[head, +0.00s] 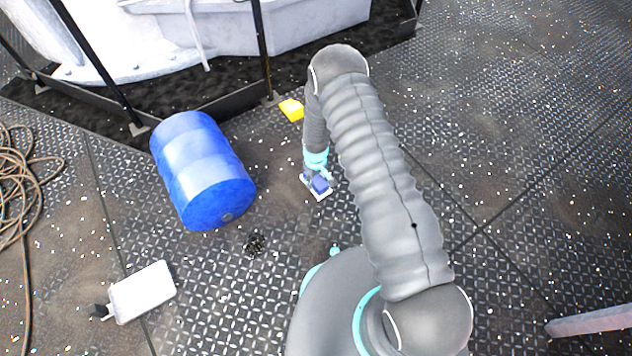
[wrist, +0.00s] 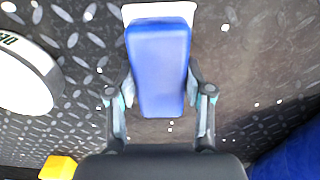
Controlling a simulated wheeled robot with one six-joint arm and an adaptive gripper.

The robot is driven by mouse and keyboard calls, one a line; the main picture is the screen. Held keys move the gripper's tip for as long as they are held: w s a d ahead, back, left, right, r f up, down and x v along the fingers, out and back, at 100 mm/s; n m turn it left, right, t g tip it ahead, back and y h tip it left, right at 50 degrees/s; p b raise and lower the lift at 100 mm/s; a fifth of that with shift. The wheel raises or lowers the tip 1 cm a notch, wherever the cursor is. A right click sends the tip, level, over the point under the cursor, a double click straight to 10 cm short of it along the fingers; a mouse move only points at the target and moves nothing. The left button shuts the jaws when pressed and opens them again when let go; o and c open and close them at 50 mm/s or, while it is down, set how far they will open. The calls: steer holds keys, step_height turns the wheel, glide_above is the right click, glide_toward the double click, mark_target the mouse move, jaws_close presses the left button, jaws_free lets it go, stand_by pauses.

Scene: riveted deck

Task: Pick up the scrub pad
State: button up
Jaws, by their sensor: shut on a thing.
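The scrub pad (head: 320,185) is a small blue block with a white part, seen in the head view at the end of my arm. In the wrist view the blue pad (wrist: 160,65) fills the middle, with its white part at the top edge. My gripper (head: 317,176) points down at it, and in the wrist view my gripper (wrist: 160,93) has one finger against each side of the blue block. It is shut on the pad. I cannot tell whether the pad is clear of the deck.
A blue barrel (head: 202,170) lies left of my gripper. A yellow object (head: 291,109) is behind it. A dark clump (head: 255,244), a white container (head: 142,292) and coiled rope (head: 22,185) lie on the left. A beam (head: 590,321) is at lower right. The deck at right is clear.

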mark_target(317, 178)
step_height(317, 178, up, 5)
steer(key=shift+d+f, duration=0.15)
steer(key=shift+f, duration=0.05)
steer(key=s+d+r, duration=0.1)
steer(key=d+r, duration=0.2)
steer(key=d, duration=0.2)
steer(key=s+d+r+p, duration=0.1)
steer(key=d+r, duration=0.2)
steer(key=d, duration=0.3)
steer(key=shift+s+r, duration=0.2)
